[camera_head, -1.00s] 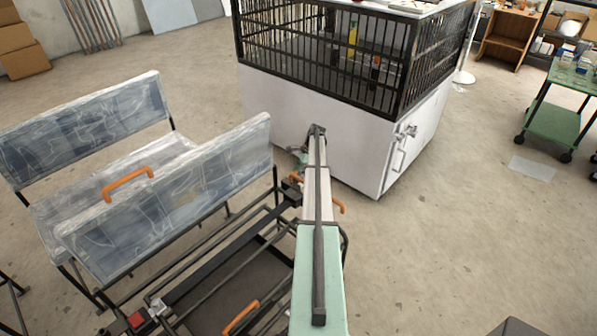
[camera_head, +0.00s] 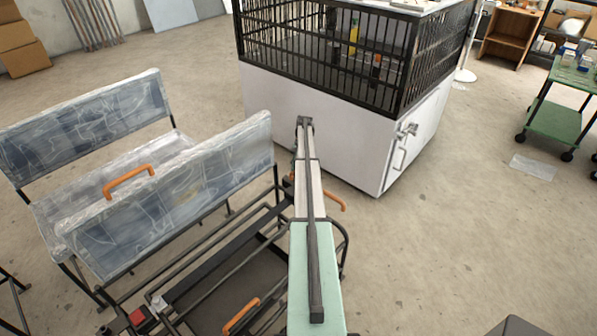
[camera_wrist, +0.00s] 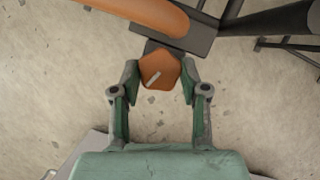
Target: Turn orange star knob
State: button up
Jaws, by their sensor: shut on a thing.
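The orange star knob (camera_wrist: 160,71) shows in the wrist view, with a pale bar mark on its face. My gripper (camera_wrist: 160,80) has a finger on each side of the knob and is shut on it. The knob sits at the end of a dark bracket (camera_wrist: 176,46) on the frame. In the head view my arm hides the knob and the gripper's fingers.
An orange handle (camera_wrist: 145,14) runs close above the knob in the wrist view. Padded benches (camera_head: 180,185) in plastic wrap stand at the left of the head view. A white cabinet with a black cage (camera_head: 345,135) stands beyond my arm. Open floor (camera_head: 460,240) lies to the right.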

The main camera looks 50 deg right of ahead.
jog(key=n, duration=0.1)
jog(key=n+g+b, duration=0.1)
jog(key=shift+w+a+f+n+h, duration=0.1)
jog(key=shift+f+n+h, duration=0.05)
jog(key=shift+n+h, duration=0.2)
jog(key=shift+n+g+h+b, duration=0.35)
jog(key=shift+n+g, duration=0.15)
jog(key=shift+n, duration=1.15)
jog(key=o, duration=0.9)
jog(key=shift+c, duration=0.2)
jog(key=shift+w+r, duration=0.1)
jog(key=shift+r, duration=0.15)
notch_tip(320, 180, up, 10)
jog(key=shift+f, duration=0.15)
